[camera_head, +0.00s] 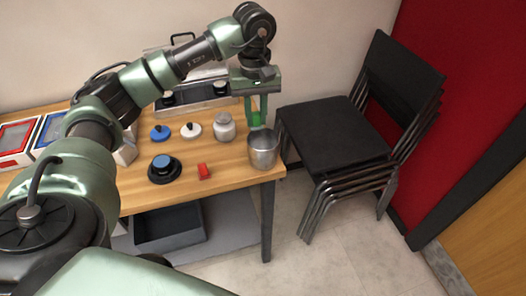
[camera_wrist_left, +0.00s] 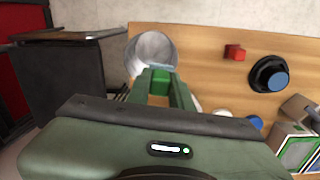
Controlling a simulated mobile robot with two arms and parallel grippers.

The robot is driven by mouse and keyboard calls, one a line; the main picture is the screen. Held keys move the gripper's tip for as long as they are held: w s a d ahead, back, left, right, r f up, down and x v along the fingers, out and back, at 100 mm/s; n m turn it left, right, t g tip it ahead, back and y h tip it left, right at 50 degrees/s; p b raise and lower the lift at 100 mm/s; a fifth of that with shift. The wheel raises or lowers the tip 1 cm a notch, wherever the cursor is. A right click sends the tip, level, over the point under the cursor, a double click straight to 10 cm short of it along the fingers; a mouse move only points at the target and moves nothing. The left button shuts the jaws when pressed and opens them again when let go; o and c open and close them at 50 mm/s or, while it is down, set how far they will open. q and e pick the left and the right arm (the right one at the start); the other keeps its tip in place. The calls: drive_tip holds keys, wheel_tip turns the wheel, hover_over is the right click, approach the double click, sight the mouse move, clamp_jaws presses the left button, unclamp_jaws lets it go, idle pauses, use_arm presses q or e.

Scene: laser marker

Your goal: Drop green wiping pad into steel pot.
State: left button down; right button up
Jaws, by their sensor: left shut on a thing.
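The steel pot (camera_head: 264,149) stands upright at the right front corner of the wooden table, and its open rim shows in the left wrist view (camera_wrist_left: 150,50). My left gripper (camera_head: 257,121) points down just behind and above the pot in the head view. It is shut on the green wiping pad (camera_head: 254,114), which shows between the fingers in the left wrist view (camera_wrist_left: 159,82). There the pad and fingertips overlap the pot's near rim. I cannot tell whether they are over the opening. My right gripper is out of view.
A red block (camera_head: 204,171) and a black round base with a blue top (camera_head: 164,168) lie left of the pot. A grey jar (camera_head: 224,127) stands close behind it. Stacked black chairs (camera_head: 338,138) stand right of the table. The wooden table (camera_head: 235,178) is bare in front.

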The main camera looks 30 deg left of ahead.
use_arm(q)
drive_tip(key=c, duration=1.2)
unclamp_jaws()
drive_tip(key=shift+o, duration=0.2)
drive_tip(key=shift+r, duration=0.1)
wheel_tip(320, 180, up, 8)
drive_tip(key=shift+f+b, duration=0.15)
drive_tip(key=shift+b, duration=0.25)
